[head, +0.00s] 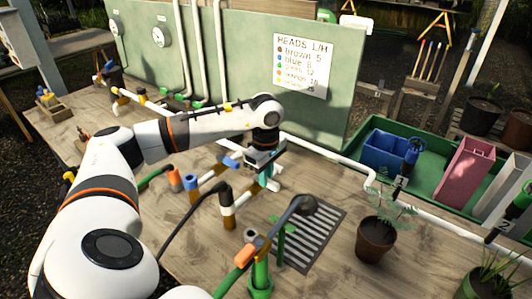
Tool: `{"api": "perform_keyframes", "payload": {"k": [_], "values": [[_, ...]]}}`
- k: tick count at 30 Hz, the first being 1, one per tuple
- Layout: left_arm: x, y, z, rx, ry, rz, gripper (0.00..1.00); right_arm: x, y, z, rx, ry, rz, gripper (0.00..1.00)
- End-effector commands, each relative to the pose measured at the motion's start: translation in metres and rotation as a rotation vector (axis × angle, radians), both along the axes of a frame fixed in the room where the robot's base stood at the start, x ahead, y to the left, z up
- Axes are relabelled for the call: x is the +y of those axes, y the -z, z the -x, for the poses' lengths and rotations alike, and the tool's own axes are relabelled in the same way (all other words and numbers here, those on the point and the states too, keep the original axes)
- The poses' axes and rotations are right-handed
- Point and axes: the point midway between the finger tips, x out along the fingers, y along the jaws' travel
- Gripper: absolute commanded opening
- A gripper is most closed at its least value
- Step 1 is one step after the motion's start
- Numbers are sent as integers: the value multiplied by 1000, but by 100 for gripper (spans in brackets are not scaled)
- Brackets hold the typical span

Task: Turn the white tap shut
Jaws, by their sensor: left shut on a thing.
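My left gripper (264,168) comes down from the left arm near the middle of the bench. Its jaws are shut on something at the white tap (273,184). Only white parts of the tap show below and beside the fingers, with a teal piece at the jaws. The gripper hides most of the tap, so the angle of its handle cannot be told. My right gripper is not in view.
Blue-handled (231,162) and orange-handled (245,255) pipe fittings stand close by. A drain grate (318,236) and a potted plant (375,240) are to the right. A green panel (245,60) with a sign (300,66) rises behind. A green tray (436,190) holds coloured containers.

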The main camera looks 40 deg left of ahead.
Motion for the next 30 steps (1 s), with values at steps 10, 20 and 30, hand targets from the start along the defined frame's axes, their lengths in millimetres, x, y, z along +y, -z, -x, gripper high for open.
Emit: {"api": "perform_keyframes", "payload": {"k": [10, 20, 30], "values": [[1, -1, -1, -3, -1, -1, 38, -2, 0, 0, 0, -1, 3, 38], [0, -24, -1, -6, -1, -1, 38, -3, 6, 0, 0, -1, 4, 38], [0, -96, -1, -8, 1, 0, 38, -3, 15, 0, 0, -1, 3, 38]]}}
